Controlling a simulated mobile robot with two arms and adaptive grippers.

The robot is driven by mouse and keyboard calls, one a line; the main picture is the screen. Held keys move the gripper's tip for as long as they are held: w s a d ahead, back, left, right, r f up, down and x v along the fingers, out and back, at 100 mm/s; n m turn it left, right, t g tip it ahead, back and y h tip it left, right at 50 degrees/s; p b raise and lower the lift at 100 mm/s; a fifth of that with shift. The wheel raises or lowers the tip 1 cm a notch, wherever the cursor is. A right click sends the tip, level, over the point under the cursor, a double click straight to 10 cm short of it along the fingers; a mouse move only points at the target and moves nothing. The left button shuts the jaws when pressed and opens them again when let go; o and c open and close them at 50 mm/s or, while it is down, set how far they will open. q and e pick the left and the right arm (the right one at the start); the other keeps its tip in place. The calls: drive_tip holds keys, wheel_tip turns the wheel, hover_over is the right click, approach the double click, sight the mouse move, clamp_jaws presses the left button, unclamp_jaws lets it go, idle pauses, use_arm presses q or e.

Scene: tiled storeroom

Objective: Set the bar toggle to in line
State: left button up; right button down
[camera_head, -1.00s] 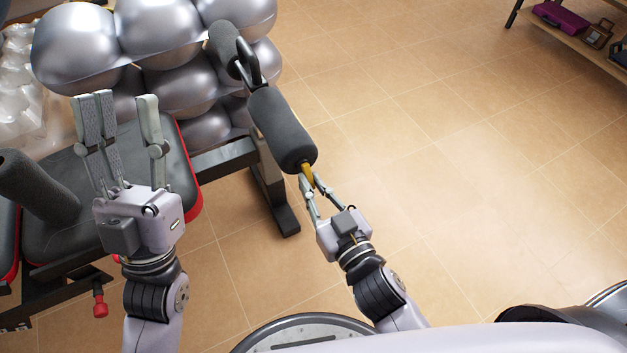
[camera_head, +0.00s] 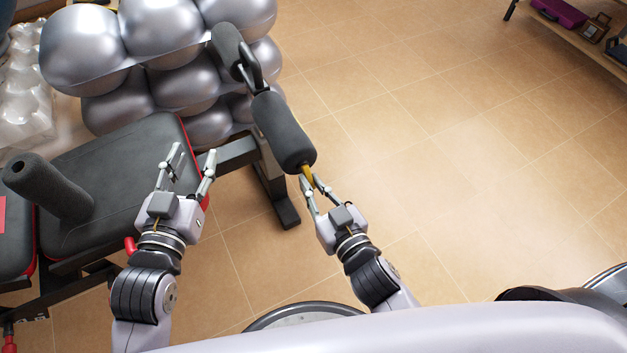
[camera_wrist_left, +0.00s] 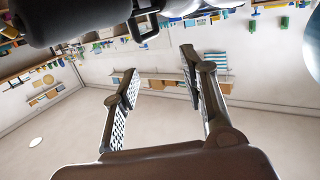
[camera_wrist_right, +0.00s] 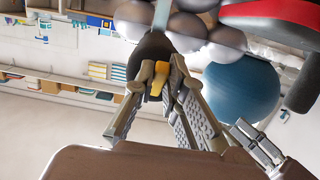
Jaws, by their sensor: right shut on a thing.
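A small yellow piece (camera_head: 306,170), which looks like the bar toggle, sticks out of the near end of a dark foam roller (camera_head: 283,130) on the bench's bar. My right gripper (camera_head: 313,180) is shut on this yellow piece. In the right wrist view the yellow piece (camera_wrist_right: 160,78) sits between the fingertips, partly hidden by them. Its exact angle to the bar is hard to tell. My left gripper (camera_head: 191,155) is open and empty, above the right edge of the black bench pad, left of the roller. Its spread, empty fingers (camera_wrist_left: 160,75) also show in the left wrist view.
The padded bench (camera_head: 125,175) with red edges fills the left, with an upright foam roller (camera_head: 48,188) on it. Silver balls (camera_head: 165,35) are stacked behind. A bench leg (camera_head: 275,185) stands near the right gripper. The tiled floor (camera_head: 440,150) to the right is clear.

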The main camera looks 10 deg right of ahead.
drive_tip(key=shift+r+g+p, duration=0.3)
drive_tip(key=shift+r+p, duration=0.05)
drive_tip(key=shift+p, duration=0.7)
use_arm(q)
drive_tip(key=s+a+f+g+y+p, duration=0.2)
drive_tip(key=s+a+f+g, duration=0.1)
drive_tip(key=s+f+g, duration=0.4)
drive_tip(key=s+a+f+g+y+p, duration=0.1)
drive_tip(key=s+a+f+g+p, duration=0.15)
drive_tip(key=s+f+g, duration=0.4)
use_arm(e)
drive_tip(key=shift+r+g, duration=0.3)
drive_tip(key=shift+g, duration=0.1)
use_arm(q)
wheel_tip(320, 180, down, 13)
drive_tip(key=s+p, duration=0.2)
drive_tip(key=p, duration=0.1)
drive_tip(key=shift+a+r+n+y+p, duration=0.15)
drive_tip(key=shift+a+n+y+p, duration=0.15)
drive_tip(key=shift+p, duration=0.1)
use_arm(e)
drive_tip(key=shift+f+g+h, duration=0.15)
drive_tip(key=shift+g+h, duration=0.25)
drive_tip(key=shift+g, duration=0.1)
drive_tip(key=c, duration=1.6)
unclamp_jaws()
drive_tip(key=shift+s+f, duration=0.1)
drive_tip(key=shift+s, duration=0.05)
drive_tip(key=shift+c, duration=0.2)
drive_tip(key=v, duration=1.2)
